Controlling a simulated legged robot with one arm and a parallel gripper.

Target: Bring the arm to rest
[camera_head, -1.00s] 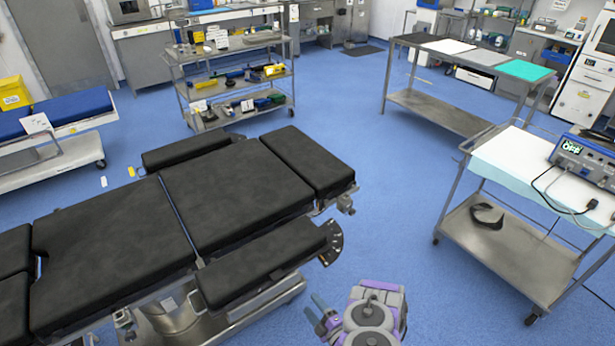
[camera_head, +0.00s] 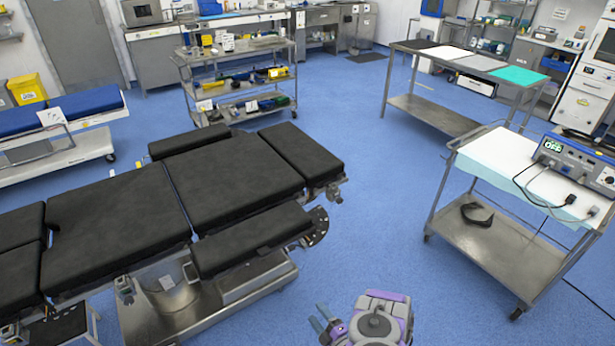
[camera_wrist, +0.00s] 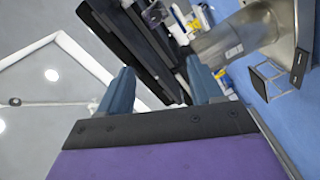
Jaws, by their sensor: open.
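My gripper (camera_head: 325,325) is at the bottom of the head view, right of the operating table's near corner and over the blue floor. Its blue fingers point to the upper left, and the purple and grey arm behind it is partly cut off by the frame edge. In the wrist view the two blue fingers (camera_wrist: 163,90) stand apart with nothing between them. The black-padded operating table (camera_head: 235,180) fills the left and middle of the head view. My gripper is apart from it. In the wrist view the table (camera_wrist: 135,45) shows tilted beyond the fingers.
A steel cart (camera_head: 500,245) with a blue electronic unit (camera_head: 578,163) stands at the right. A long steel table (camera_head: 425,113) is at the back right, and a shelf trolley (camera_head: 230,90) at the back. Blue floor (camera_head: 370,200) is free between them.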

